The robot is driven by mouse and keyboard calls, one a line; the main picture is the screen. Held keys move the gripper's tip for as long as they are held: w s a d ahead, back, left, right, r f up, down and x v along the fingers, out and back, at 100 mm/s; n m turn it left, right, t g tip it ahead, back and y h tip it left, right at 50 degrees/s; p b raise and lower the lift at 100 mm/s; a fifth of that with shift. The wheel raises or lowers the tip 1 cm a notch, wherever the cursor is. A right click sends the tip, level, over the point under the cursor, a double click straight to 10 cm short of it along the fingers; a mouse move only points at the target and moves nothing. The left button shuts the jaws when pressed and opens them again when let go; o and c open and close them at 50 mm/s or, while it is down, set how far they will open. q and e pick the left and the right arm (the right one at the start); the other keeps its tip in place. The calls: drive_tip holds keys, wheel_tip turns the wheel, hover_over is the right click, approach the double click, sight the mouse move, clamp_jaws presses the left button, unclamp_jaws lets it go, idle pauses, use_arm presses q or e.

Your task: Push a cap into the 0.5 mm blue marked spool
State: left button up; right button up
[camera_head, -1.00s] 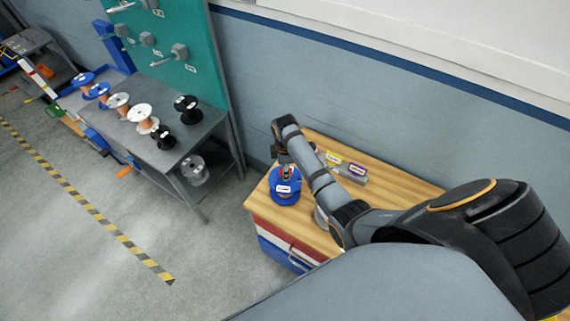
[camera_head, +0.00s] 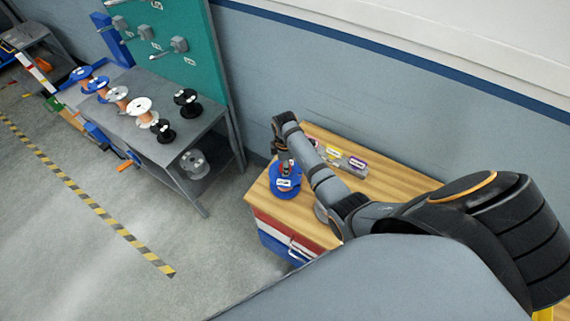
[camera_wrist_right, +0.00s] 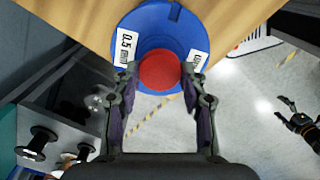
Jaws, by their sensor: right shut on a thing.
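The blue spool (camera_head: 284,194) stands near the left end of the wooden-topped cabinet. In the right wrist view the spool (camera_wrist_right: 146,25) carries a white label reading 0.5 mm. My right gripper (camera_wrist_right: 159,74) is shut on a round red cap (camera_wrist_right: 160,70), one finger on each side. The cap overlaps the spool's face there; how deep it sits cannot be told. In the head view my right gripper (camera_head: 285,163) is over the spool and partly hides its middle. My left gripper (camera_wrist_right: 299,121) shows at the right of the wrist view, empty, fingers apart.
Several small labelled boxes (camera_head: 344,161) lie on the wooden top (camera_head: 385,183) behind my right arm. A grey metal table (camera_head: 185,150) at the left holds several spools, with a green tool panel (camera_head: 180,75) behind it. Open floor lies between table and cabinet.

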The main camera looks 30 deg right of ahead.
drive_tip(key=shift+f, duration=0.2)
idle(0.7)
drive_tip(key=shift+f+b, duration=0.65)
drive_tip(key=shift+f, duration=0.25)
drive_tip(key=shift+s+f, duration=0.1)
drive_tip(key=o, duration=1)
drive_tip(key=shift+r, duration=0.3)
wheel_tip(320, 180, up, 11)
drive_tip(key=shift+r, duration=0.2)
